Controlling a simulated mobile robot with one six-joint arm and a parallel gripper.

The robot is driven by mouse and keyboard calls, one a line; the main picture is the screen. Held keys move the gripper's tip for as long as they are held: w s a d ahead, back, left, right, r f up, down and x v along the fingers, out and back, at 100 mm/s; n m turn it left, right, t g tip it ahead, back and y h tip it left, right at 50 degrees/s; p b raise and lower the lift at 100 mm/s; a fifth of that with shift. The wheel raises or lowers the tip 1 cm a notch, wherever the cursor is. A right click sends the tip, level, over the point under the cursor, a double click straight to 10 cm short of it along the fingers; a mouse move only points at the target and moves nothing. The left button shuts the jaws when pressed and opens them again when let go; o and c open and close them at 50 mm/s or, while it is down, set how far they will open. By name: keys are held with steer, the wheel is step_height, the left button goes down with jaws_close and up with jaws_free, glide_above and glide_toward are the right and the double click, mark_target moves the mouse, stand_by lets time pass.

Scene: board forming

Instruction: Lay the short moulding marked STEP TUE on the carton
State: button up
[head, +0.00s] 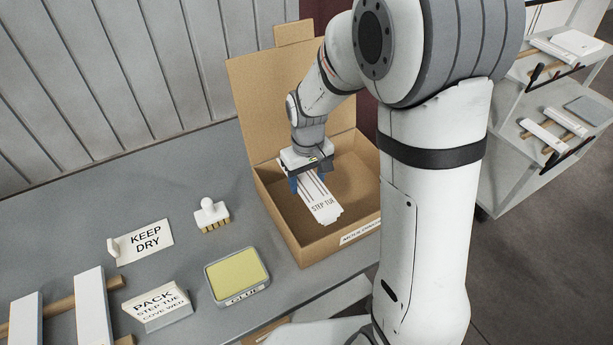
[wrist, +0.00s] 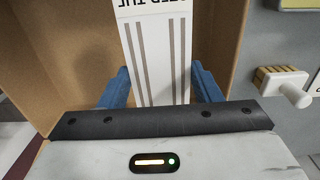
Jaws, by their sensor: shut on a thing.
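The short white moulding marked STEP TUE (head: 322,208) is in my gripper (head: 305,182), inside or just above the open carton (head: 287,228). In the wrist view the moulding (wrist: 158,50) runs lengthwise between the two blue fingers of my gripper (wrist: 160,88), with its striped face and part of its lettering showing. The fingers are shut on its edges. The carton's cardboard wall also shows in the wrist view (wrist: 222,30). I cannot tell whether the moulding touches the carton floor.
On the grey bench stand a brush (head: 211,214), a glue tray (head: 238,278), a KEEP DRY sign (head: 146,241) and a PACK sign (head: 157,305). White mouldings (head: 93,308) lie on wooden bars at lower left. A shelf cart (head: 535,140) stands at right. The carton flap is raised behind.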

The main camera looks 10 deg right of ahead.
steer(key=shift+f+b, duration=3.2)
steer(key=shift+f, duration=0.8)
steer(key=shift+f, duration=0.25)
steer(key=o, duration=1.5)
steer(key=shift+c, duration=0.2)
steer(key=shift+o, duration=0.5)
steer(key=shift+d, duration=0.1)
steer(key=shift+o, duration=1.2)
